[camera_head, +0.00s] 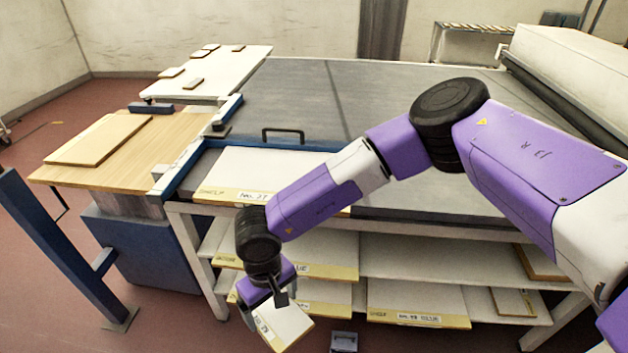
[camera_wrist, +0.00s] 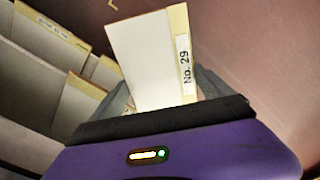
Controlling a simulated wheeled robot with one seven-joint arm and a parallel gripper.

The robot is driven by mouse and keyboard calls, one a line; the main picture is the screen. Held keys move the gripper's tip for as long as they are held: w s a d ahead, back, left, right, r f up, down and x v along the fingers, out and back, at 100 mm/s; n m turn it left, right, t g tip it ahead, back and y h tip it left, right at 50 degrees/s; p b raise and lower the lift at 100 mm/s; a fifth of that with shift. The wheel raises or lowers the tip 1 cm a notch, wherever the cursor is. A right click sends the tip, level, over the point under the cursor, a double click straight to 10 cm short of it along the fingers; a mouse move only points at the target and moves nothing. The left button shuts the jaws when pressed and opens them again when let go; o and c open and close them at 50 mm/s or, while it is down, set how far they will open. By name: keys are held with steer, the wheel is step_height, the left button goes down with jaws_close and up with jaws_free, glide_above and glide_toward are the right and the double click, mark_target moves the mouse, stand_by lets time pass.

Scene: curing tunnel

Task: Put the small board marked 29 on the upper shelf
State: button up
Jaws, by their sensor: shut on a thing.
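The small board marked 29 (camera_wrist: 145,62) is white with a yellow edge strip that reads "No. 29" in the wrist view. My gripper (camera_wrist: 165,98) is shut on it, and the board sticks out beyond the fingers. In the head view the board (camera_head: 287,326) hangs tilted below my gripper (camera_head: 272,296), low in front of the shelves. The upper shelf (camera_head: 435,263) lies under the machine's table top. A labelled board (camera_head: 325,248) lies on its left part, partly hidden by my arm, and another board (camera_head: 540,263) lies at its right end.
The lower shelf (camera_head: 480,322) holds several boards, including a wide labelled one (camera_head: 415,301). The middle of the upper shelf looks clear. A drawer-like board (camera_head: 268,170) lies above it. A blue post (camera_head: 55,245) and a wooden table (camera_head: 150,140) stand left. A small grey box (camera_head: 344,341) is on the floor.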

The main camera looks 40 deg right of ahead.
steer(key=shift+s+r+p, duration=0.15)
steer(key=shift+r+p, duration=0.3)
steer(key=shift+r, duration=0.35)
steer(key=shift+r+p, duration=0.65)
steer(key=shift+p, duration=0.05)
steer(key=shift+s+a+f, duration=0.1)
steer(key=shift+a+f, duration=0.1)
steer(key=shift+f, duration=0.15)
steer(key=shift+d+r, duration=0.1)
steer(key=shift+d, duration=0.05)
